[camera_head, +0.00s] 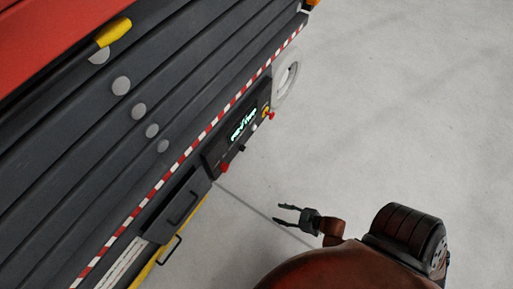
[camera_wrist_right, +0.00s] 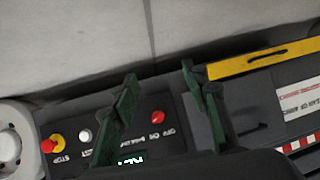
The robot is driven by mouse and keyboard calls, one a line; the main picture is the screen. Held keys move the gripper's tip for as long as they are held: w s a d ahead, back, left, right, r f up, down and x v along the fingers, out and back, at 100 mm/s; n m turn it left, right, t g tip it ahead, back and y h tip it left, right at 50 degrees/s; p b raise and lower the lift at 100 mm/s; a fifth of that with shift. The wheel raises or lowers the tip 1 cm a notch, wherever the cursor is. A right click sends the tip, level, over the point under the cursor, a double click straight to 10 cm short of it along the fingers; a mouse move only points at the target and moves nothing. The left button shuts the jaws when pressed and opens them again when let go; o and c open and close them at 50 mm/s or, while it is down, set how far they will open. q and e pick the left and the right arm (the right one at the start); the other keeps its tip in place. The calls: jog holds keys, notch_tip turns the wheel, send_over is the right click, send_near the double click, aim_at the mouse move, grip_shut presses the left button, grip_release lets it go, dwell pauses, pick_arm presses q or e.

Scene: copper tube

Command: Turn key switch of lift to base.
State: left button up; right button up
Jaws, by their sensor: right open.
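The lift's dark control panel (camera_head: 222,150) is on the side of the lift and carries a lit green display (camera_head: 242,125). A red knob (camera_head: 224,168) is at its lower end and a small black knob (camera_head: 242,148) is beside the display. In the right wrist view the red knob (camera_wrist_right: 158,116) shows between the fingers, near OFF and ON lettering. I cannot tell which knob is the key switch; a finger covers part of the panel. My right gripper (camera_head: 280,214) is open and empty, apart from the panel, over the floor. My left gripper is out of view.
A red stop button on yellow (camera_wrist_right: 46,145) and a white button (camera_wrist_right: 85,136) share the panel. A black handle (camera_head: 183,207) and a yellow rail (camera_head: 160,262) are below it. A white wheel (camera_head: 286,78) stands beyond. The grey floor at right is clear.

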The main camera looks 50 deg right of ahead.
jog(key=w+d+r+t+p, duration=0.1)
jog(key=w+d+r+p, duration=0.15)
jog(key=w, duration=0.35)
jog(key=w+d+r+p, duration=0.1)
jog(key=w+d+r, duration=0.1)
jog(key=w+d, duration=0.3)
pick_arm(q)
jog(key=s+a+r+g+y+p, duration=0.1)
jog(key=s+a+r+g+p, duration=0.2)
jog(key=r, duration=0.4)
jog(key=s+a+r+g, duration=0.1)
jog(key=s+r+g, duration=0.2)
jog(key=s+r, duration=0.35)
pick_arm(e)
jog(key=m+t+h, duration=0.1)
jog(key=h, duration=0.1)
send_near(243, 148)
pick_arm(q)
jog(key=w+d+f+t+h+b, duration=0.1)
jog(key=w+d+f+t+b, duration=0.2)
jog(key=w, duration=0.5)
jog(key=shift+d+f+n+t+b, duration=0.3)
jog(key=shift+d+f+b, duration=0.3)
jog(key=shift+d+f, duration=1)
pick_arm(e)
jog(key=shift+x, duration=3.8)
